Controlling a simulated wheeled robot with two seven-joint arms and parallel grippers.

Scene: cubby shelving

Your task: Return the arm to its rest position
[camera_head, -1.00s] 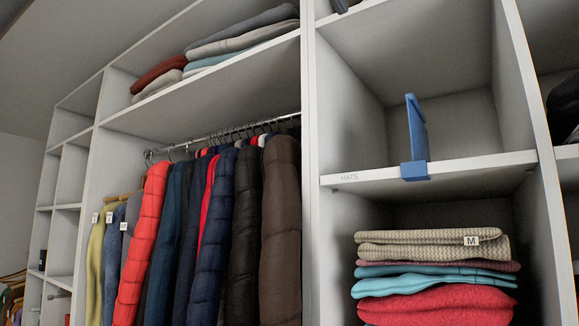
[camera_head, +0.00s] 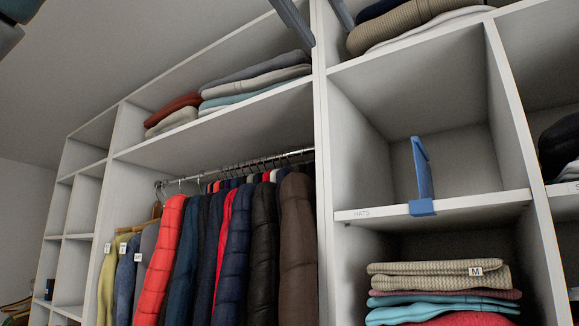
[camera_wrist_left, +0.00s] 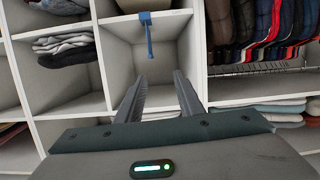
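My left gripper (camera_head: 328,35) shows at the top of the head view as two grey fingers set apart. It also shows in the left wrist view (camera_wrist_left: 160,82), with its fingers spread and nothing between them. It is in front of the upper cubbies, and I cannot tell its exact distance from them. A dark part at the top left corner of the head view seems to be my arm. Most of the arm is out of view. My right gripper is in neither view.
A blue divider (camera_head: 422,172) stands on the hats shelf (camera_head: 465,207). Folded clothes (camera_head: 437,291) lie below it, and another folded stack (camera_head: 405,33) lies above. Coats (camera_head: 238,245) hang left of the white upright. More folded clothes (camera_head: 243,88) lie above the rail (camera_head: 215,174).

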